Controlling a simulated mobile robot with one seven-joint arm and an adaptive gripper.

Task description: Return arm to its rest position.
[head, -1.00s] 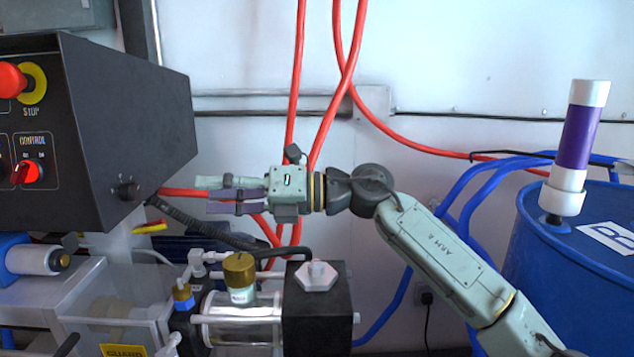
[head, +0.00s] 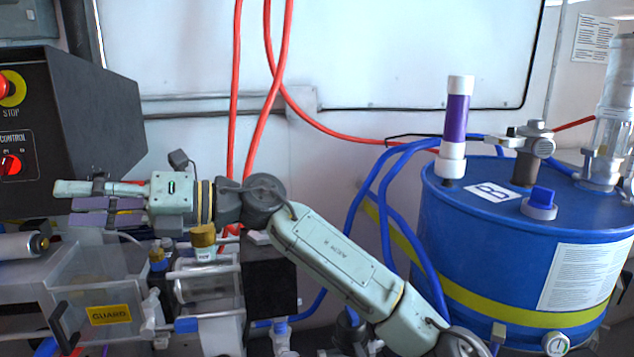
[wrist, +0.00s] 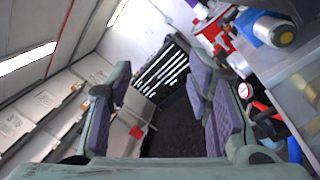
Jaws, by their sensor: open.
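My gripper (head: 78,204) is at the left in the head view, on the end of my pale green arm, which reaches up and left from the lower middle. It points left, in front of the lower part of the dark control box (head: 85,120) and above the clear guard box (head: 105,275). Its two purple-padded fingers also show in the wrist view (wrist: 166,110), spread apart with nothing between them. Beyond them the wrist view shows a dark surface and a bright slatted panel.
A blue drum (head: 470,240) marked B stands at the right, with a purple-and-white cylinder (head: 457,130) on top. Blue hoses (head: 385,215) run beside it. Pump parts with a brass cap (head: 203,236) sit below my wrist. Red hoses (head: 236,90) hang behind my arm.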

